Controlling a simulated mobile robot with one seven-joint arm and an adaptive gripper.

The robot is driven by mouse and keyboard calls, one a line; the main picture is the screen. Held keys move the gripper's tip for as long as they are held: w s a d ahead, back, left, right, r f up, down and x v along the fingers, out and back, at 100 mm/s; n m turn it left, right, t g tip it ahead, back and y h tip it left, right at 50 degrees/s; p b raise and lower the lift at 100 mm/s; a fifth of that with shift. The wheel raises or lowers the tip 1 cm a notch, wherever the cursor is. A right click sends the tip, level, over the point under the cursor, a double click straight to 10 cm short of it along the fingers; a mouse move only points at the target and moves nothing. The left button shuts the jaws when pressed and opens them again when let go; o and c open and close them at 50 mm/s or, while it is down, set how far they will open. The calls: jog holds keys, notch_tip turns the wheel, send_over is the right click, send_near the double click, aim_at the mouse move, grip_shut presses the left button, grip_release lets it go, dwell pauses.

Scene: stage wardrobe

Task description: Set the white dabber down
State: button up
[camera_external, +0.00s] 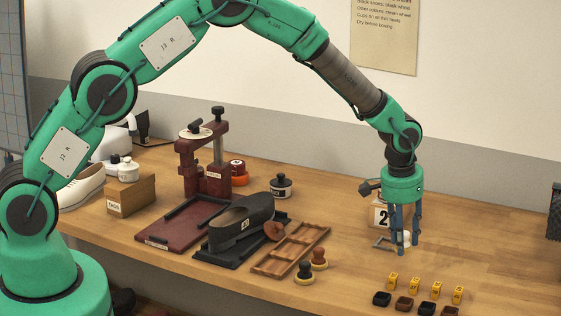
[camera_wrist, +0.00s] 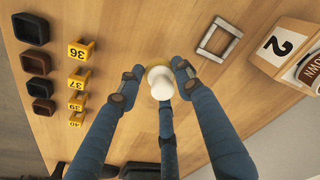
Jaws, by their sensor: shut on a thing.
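The white dabber (camera_external: 406,239) is between the fingers of my gripper (camera_external: 404,243), low over the right part of the wooden table. In the wrist view the round white knob of the dabber (camera_wrist: 160,80) shows between three blue fingers (camera_wrist: 155,83), with a yellowish rim just beyond it. The fingers are shut on it. I cannot tell whether its underside touches the table. A wooden tray with compartments (camera_external: 272,268) lies to the left of my gripper.
A metal square frame (camera_wrist: 205,50) and a box marked 2 (camera_wrist: 278,45) are close by my gripper. Yellow number tags (camera_wrist: 77,83) and small dark cups (camera_wrist: 36,62) stand in rows nearby. A black shoe (camera_external: 240,220) and a red press (camera_external: 212,170) are farther left.

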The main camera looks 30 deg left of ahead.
aim_at(416, 260)
jog(key=shift+w+d+f, duration=0.2)
jog(key=shift+w+d, duration=1.2)
jog(key=shift+w, duration=0.3)
jog(key=shift+f, duration=0.1)
jog(key=shift+f+b, duration=0.35)
jog(key=shift+f, duration=1.35)
jog(key=o, duration=0.9)
jog(key=shift+f, duration=0.1)
jog(key=shift+o, duration=0.2)
jog(key=shift+r, duration=0.2)
notch_tip(416, 260, up, 12)
jog(key=s+p, duration=0.1)
jog(key=shift+s+a, duration=0.35)
jog(key=shift+f, duration=0.1)
